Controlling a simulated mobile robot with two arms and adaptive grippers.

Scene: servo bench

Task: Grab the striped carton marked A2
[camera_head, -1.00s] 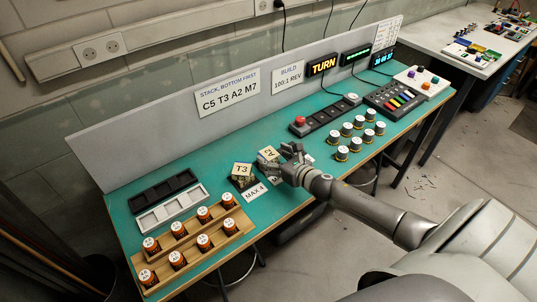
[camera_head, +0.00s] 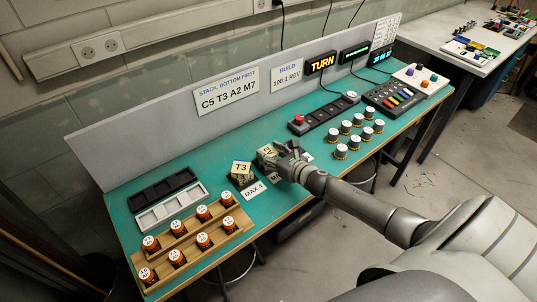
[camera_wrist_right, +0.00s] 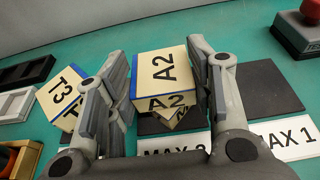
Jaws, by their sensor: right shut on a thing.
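The carton marked A2 (camera_wrist_right: 160,72) is cream with dark blue edges. In the right wrist view it sits between the two fingers of my right gripper (camera_wrist_right: 160,85), which is shut on it. In the head view the A2 carton (camera_head: 265,152) is partly hidden by the gripper (camera_head: 276,154). Part of another cream carton (camera_wrist_right: 181,117) with lettering shows just below it; I cannot tell whether they touch. The carton marked T3 (camera_head: 242,167) stands to the left, above the MAX 4 label. My left gripper is not in view.
Dark square pads (camera_wrist_right: 268,92) with MAX labels lie along the bench. A red-button box (camera_head: 300,121) and several white-topped cylinders (camera_head: 340,151) stand to the right. Black and white trays (camera_head: 168,208) and a wooden rack (camera_head: 222,232) are at the left. A grey panel backs the bench.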

